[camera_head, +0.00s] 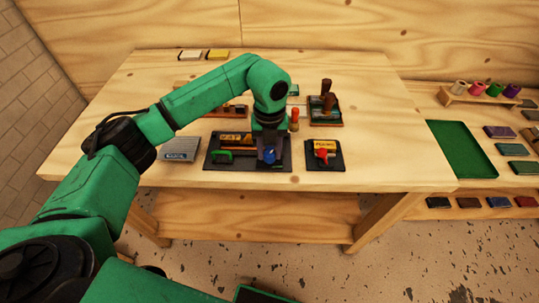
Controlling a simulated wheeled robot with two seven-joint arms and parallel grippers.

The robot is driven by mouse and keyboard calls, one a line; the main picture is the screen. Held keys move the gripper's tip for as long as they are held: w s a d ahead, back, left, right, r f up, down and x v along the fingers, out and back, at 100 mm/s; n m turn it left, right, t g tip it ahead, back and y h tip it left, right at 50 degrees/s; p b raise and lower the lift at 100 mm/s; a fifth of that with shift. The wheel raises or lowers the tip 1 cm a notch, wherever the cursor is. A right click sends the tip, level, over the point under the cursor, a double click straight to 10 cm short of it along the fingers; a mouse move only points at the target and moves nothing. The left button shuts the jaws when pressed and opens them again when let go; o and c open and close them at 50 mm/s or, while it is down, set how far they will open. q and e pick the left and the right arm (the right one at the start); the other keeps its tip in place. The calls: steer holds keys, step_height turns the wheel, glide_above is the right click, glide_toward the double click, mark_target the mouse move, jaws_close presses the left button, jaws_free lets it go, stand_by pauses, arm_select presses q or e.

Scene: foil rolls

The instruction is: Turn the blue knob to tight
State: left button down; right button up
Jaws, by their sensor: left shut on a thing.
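The blue knob (270,154) shows at the lower end of my left gripper (269,148), on the right part of a dark base plate (246,166). My left arm comes in from the left and bends down over the plate. The left gripper points down and is shut on the blue knob. The fingers are small and partly hidden by the wrist, and the knob's setting marks cannot be read. A green handle (220,155) and a yellow strip sit on the left of the same plate. My right gripper is not in view.
A small black plate (325,158) with a red knob (321,154) stands close on the right. A grey block (180,148) lies on the left. Stamp-like wooden handles (328,102) stand behind. A green tray (461,149) lies on the side table. The table's front right is clear.

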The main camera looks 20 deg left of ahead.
arm_select(q)
steer(key=m+b, duration=0.3)
steer(key=m, duration=0.2)
steer(key=shift+w+f+m, duration=0.1)
steer(key=shift+m, duration=0.2)
steer(key=m+b, duration=0.2)
steer(key=m, duration=0.3)
steer(key=m+b, duration=0.2)
steer(key=m, duration=0.3)
steer(key=shift+m, duration=0.4)
steer(key=m+b, duration=0.1)
steer(key=m, duration=0.4)
steer(key=shift+m, duration=0.3)
steer(key=shift+c, duration=2.2)
jaws_free()
steer(key=shift+r, duration=0.2)
